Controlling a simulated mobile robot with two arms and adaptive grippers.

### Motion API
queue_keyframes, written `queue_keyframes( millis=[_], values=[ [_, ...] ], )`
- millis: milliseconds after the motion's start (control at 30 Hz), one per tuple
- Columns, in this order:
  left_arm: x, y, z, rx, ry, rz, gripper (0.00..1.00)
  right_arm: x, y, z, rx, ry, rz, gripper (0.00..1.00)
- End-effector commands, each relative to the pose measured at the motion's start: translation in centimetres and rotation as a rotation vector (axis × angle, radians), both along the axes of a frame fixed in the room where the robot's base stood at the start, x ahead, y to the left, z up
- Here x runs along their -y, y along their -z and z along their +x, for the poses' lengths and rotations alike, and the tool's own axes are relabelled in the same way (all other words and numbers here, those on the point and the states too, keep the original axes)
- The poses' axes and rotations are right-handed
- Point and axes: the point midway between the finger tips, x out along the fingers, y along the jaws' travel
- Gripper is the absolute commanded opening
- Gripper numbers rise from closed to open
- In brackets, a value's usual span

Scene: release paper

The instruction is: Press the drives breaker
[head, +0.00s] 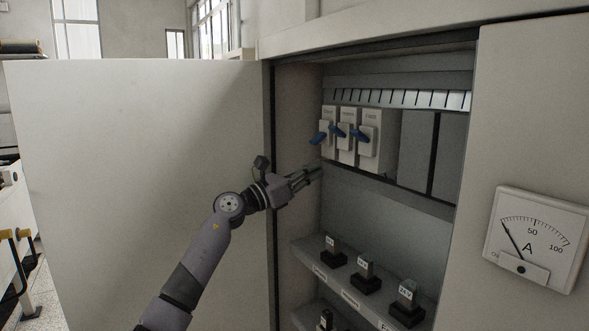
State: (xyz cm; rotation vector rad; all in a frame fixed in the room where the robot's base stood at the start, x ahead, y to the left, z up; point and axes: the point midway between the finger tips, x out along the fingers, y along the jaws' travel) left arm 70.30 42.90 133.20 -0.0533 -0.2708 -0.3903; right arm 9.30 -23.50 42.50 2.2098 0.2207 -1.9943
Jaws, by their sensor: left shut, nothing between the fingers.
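Three white breakers with blue levers sit in a row inside the open cabinet: a left breaker (328,148), a middle breaker (347,155) and a right breaker (372,148). Their small labels are too blurred to read, so I cannot tell which one is the drives breaker. The left lever points down and to the left. My left gripper (316,173) is shut and empty, just below the left breaker at the cabinet opening. I cannot tell whether it touches anything. My right gripper is not in view.
The cabinet door (140,180) stands open at the left, behind my left arm. A shelf below the breakers holds several black-based relays (366,275). An ammeter (537,240) is on the right panel. Grey blank modules (416,150) stand right of the breakers.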

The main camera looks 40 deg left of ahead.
Motion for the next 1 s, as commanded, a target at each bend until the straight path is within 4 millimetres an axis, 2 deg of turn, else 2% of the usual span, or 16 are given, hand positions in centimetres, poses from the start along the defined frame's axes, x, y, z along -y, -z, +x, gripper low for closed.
queue_keyframes(
  millis=[33, 100, 200, 333, 1000],
  values=[
    [0.4, -0.9, 1.0, 0.001, 0.002, -0.005, 0.00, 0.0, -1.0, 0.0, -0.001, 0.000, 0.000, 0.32],
    [0.9, -1.3, 2.0, 0.001, 0.002, -0.003, 0.00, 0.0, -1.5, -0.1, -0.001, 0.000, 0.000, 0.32],
    [0.2, -2.6, 0.7, 0.001, -0.002, 0.002, 0.00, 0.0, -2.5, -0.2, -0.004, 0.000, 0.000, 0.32],
    [-0.1, -3.4, 0.0, -0.001, -0.001, 0.000, 0.00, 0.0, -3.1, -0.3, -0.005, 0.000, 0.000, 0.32],
    [-0.3, -4.0, -0.6, -0.026, -0.002, 0.014, 0.00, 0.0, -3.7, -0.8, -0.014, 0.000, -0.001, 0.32]
  ],
)
